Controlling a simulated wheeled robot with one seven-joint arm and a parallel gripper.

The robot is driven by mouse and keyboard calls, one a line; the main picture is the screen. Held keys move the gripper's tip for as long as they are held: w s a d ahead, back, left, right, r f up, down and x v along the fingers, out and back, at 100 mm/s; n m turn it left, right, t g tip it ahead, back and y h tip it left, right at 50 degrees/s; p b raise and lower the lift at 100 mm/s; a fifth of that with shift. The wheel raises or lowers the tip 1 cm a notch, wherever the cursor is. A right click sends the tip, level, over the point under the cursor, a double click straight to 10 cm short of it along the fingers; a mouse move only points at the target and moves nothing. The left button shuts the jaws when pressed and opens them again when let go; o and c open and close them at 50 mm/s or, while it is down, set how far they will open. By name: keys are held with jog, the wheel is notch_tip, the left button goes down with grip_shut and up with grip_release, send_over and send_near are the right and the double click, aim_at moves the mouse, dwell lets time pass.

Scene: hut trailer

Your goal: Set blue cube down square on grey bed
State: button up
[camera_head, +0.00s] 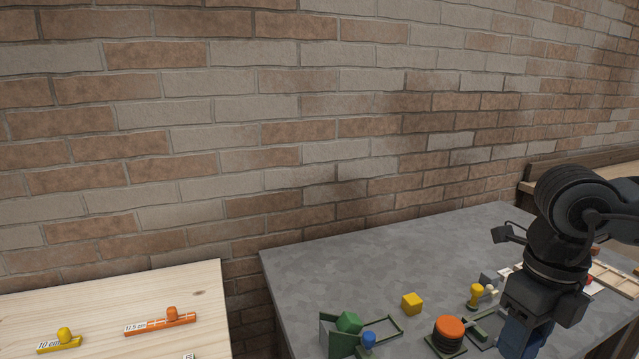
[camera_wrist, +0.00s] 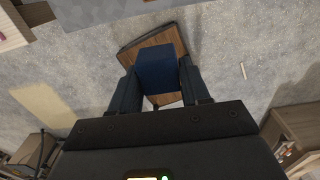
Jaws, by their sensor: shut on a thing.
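The blue cube (camera_wrist: 158,68) is between the two dark fingers of my gripper (camera_wrist: 159,78) in the wrist view. The gripper is shut on it, and the cube hides part of what lies beneath. In the head view my gripper (camera_head: 522,325) is at the lower right, in front of the grey table (camera_head: 330,268), with dark blue showing at its lower end. The wrist view shows a brown wooden panel (camera_wrist: 128,50) below the cube, over a speckled grey floor. I cannot pick out a separate grey bed with certainty.
On the grey table stand a yellow cube (camera_head: 412,303), an orange-topped round piece (camera_head: 449,330), a green block (camera_head: 349,322) and a yellow knobbed piece (camera_head: 475,294). A pale wooden table (camera_head: 110,290) is at left. A brick wall (camera_head: 300,120) stands behind. The table's back middle is clear.

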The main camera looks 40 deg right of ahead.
jog(key=shift+w+a+n, duration=0.15)
jog(key=shift+a+n, duration=0.15)
jog(key=shift+w+d+f, duration=0.2)
jog(key=shift+w+d, duration=0.05)
jog(key=shift+w, duration=0.15)
jog(key=shift+w+a+f+n, duration=0.1)
jog(key=shift+w+a+n, duration=0.2)
jog(key=shift+w+n, duration=0.45)
jog(key=w+a+f+n, duration=0.2)
jog(key=w+a+n, duration=0.2)
jog(key=w+n, duration=0.35)
jog(key=w+a+f+n, duration=0.3)
jog(key=w+a+n, duration=0.1)
jog(key=w+n, duration=0.35)
jog(key=w+a+f+n, duration=0.3)
jog(key=w+a+n, duration=0.2)
jog(key=a+n, duration=0.3)
jog(key=w+a+f+n, duration=0.3)
jog(key=w+a+n, duration=0.35)
jog(key=n, duration=0.45)
notch_tip(320, 180, down, 10)
jog(key=b, duration=0.9)
jog(key=shift+s+a+b, duration=0.15)
jog(key=shift+s+b, duration=0.25)
jog(key=shift+s, duration=0.05)
